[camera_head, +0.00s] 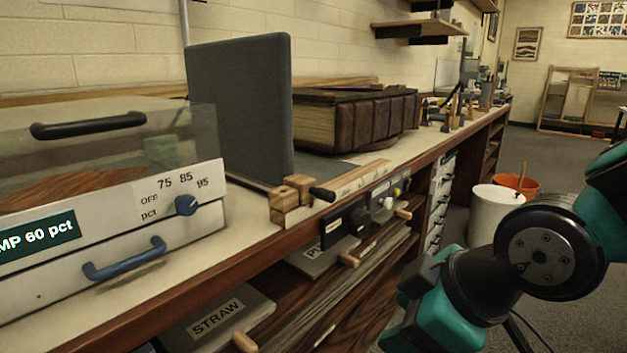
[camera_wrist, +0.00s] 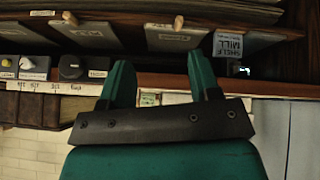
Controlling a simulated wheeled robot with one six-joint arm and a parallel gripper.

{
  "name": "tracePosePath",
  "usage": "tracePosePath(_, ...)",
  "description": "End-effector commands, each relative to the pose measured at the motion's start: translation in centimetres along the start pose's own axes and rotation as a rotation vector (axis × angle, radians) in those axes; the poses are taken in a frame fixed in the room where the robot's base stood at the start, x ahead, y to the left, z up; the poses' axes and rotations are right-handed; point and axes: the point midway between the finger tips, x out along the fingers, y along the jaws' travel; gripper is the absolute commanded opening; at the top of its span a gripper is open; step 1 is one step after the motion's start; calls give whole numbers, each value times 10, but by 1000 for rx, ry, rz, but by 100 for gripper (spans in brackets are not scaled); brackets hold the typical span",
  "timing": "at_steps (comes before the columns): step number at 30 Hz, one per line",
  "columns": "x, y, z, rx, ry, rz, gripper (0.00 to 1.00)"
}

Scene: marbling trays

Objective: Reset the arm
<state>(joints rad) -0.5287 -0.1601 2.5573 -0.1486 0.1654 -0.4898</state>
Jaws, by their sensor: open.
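My gripper (camera_wrist: 160,72) shows in the wrist view as two teal fingers on a dark bar. The fingers stand well apart with nothing between them. That view is upside down, and the fingers point toward the bench front (camera_wrist: 262,88), where labelled boards and knobs show. In the head view my arm (camera_head: 540,250), teal and black, is folded at the lower right, beside the bench and over the floor. I cannot make out the fingers in the head view.
A long wooden bench (camera_head: 247,245) runs along the left. On it are a clear-lidded box (camera_head: 205,262), a grey upright panel (camera_head: 238,110) and a thick brown book (camera_head: 365,122). Wooden handles and boards jut from the bench front. A white bin (camera_head: 490,215) and an orange bucket (camera_head: 528,185) stand behind the arm.

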Motion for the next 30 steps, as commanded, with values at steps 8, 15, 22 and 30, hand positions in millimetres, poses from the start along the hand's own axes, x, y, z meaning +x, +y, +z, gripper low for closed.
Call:
tracePosePath(8,-54,-36,47,485,-266,-237,57)
tracePosePath(15,-112,-35,22,540,-320,-268,57)
tracePosePath(22,-172,-23,-17,538,-320,-268,57)
tracePosePath(30,-258,-6,-73,537,-319,-268,57)
